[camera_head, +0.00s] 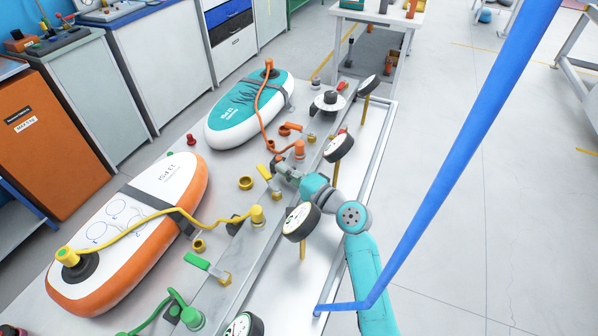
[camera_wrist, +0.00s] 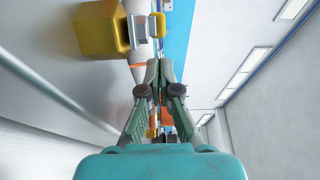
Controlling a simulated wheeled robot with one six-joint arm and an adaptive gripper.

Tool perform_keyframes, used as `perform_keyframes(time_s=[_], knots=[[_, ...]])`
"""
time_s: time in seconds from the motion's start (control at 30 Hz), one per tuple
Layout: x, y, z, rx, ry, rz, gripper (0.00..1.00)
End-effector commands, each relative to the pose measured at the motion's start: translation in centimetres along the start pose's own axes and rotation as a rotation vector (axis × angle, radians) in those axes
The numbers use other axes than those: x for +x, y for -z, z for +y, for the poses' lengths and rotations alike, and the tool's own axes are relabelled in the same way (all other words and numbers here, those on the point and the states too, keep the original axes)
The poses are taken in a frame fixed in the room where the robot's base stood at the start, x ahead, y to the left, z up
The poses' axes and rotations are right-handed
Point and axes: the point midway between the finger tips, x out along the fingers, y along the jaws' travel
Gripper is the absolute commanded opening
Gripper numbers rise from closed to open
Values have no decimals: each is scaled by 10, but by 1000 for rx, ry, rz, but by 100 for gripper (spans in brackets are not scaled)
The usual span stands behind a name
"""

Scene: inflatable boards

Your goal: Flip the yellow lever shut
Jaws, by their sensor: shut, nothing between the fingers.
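The yellow lever (camera_head: 264,172) sticks out to the upper left from a brass valve (camera_head: 276,191) on the long grey metal rail. My gripper (camera_head: 281,170) is shut and empty, close to the right of the lever in the head view. I cannot tell whether they touch. In the wrist view, the shut fingertips (camera_wrist: 156,70) point upward in the picture.
A green lever (camera_head: 197,261) and an orange lever (camera_head: 290,128) sit along the same rail (camera_head: 247,240). Round gauges (camera_head: 300,221) stand near my arm. A yellow hose (camera_head: 150,216) runs to the orange-and-white board (camera_head: 95,285). An orange hose (camera_head: 259,105) reaches the teal board (camera_head: 226,128).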

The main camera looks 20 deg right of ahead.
Motion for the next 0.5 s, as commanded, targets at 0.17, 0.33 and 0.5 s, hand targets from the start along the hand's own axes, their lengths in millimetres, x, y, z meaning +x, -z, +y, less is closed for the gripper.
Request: perform_keyframes(time_s=[0.17,0.33,0.5], knots=[[4,-16,0,-1,0,0,0],[5,-20,-1,-1,1,1,0],[5,-20,-1,-1,1,1,0]])
